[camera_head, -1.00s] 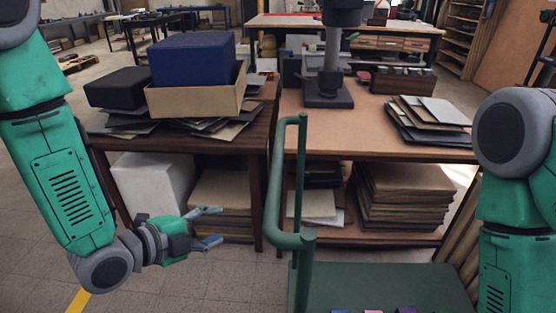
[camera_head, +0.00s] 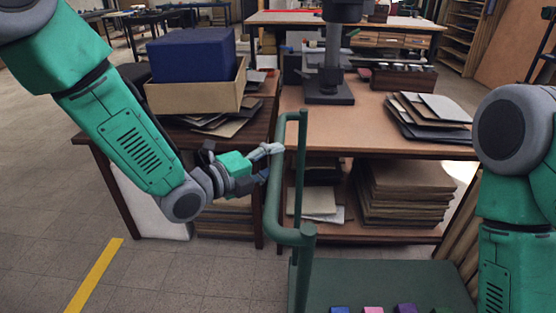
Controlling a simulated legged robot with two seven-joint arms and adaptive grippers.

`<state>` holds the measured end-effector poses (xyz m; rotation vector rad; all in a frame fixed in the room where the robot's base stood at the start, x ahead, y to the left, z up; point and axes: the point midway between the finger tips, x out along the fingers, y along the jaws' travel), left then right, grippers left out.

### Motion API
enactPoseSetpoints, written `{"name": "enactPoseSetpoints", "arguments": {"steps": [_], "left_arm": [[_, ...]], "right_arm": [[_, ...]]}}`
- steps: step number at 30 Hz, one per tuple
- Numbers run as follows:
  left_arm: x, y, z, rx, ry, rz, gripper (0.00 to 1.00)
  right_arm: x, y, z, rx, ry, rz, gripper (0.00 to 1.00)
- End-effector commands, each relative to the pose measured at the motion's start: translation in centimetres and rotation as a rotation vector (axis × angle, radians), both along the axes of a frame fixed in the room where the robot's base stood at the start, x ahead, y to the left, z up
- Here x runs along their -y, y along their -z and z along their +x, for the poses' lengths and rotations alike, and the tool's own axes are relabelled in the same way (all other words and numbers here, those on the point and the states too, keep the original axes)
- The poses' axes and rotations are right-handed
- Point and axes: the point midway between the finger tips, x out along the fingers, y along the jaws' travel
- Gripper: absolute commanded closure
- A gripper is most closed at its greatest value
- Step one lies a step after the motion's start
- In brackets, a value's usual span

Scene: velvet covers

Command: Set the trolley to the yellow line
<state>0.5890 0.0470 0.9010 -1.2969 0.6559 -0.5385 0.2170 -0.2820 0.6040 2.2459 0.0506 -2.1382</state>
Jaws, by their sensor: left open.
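The trolley has a dark green flat deck (camera_head: 385,283) at the bottom right and an upright green tube handle (camera_head: 273,195) at its left end. The yellow line (camera_head: 95,277) lies on the floor at the lower left, to the left of the trolley and apart from it. My left gripper (camera_head: 266,163) is open beside the handle's upper left bar, with its fingertips close to the tube. I cannot tell whether they touch it. My right arm (camera_head: 515,190) shows at the right edge, but its gripper is out of view.
A wooden bench (camera_head: 375,125) with a stand and stacked folders is behind the trolley. A darker table (camera_head: 262,120) on the left holds a blue box (camera_head: 190,55) in a cardboard tray. Floor between the line and trolley is clear.

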Motion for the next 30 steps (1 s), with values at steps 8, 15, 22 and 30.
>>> {"name": "enactPoseSetpoints", "arguments": {"steps": [8, 15, 22, 30], "left_arm": [[1.3, 0.3, 1.3, -0.001, -0.001, 0.000, 0.57], [1.3, 0.3, 1.3, -0.002, -0.001, -0.001, 0.61], [1.2, 0.3, 1.3, -0.003, -0.002, 0.000, 1.00], [0.2, 0.4, 1.3, -0.004, -0.003, 0.001, 1.00]], "right_arm": [[0.0, 0.2, 0.0, 0.000, 0.000, 0.000, 1.00], [0.0, 0.1, 0.0, 0.000, 0.000, 0.000, 1.00], [0.0, 0.1, 0.0, 0.000, 0.000, 0.000, 1.00], [0.0, 0.2, 0.0, 0.000, 0.000, 0.000, 1.00]]}}
